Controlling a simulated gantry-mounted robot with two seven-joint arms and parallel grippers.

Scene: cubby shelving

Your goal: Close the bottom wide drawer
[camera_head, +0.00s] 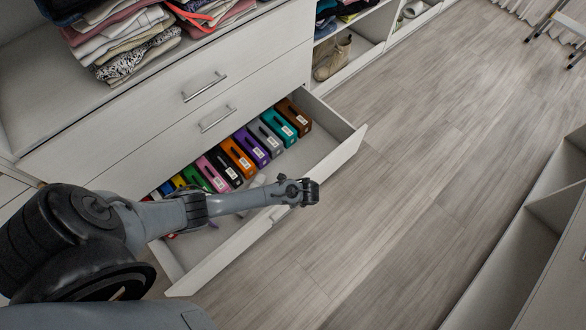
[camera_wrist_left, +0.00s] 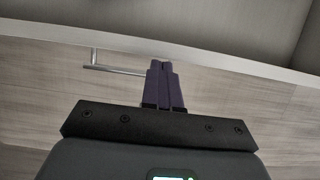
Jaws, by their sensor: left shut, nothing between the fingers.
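The bottom wide drawer (camera_head: 345,151) is pulled open in the head view, its front panel standing out over the floor. Several coloured boxes lie in a row inside it. My left arm reaches across the drawer from the left, and my left gripper (camera_head: 307,190) is near the middle of the front panel, by the drawer handle (camera_head: 281,213). In the left wrist view the gripper's fingers (camera_wrist_left: 164,66) are together and empty. The handle (camera_wrist_left: 112,70) shows just left of them, and a pale panel edge (camera_wrist_left: 230,66) runs behind. I cannot tell whether the fingers touch the panel.
Two closed drawer fronts with handles (camera_head: 204,87) (camera_head: 217,119) are above the open drawer. Folded clothes (camera_head: 125,40) lie on the shelf over them. A boot (camera_head: 333,58) stands in a cubby at the back. The wooden floor (camera_head: 420,150) is clear; another shelf unit (camera_head: 510,245) stands at right.

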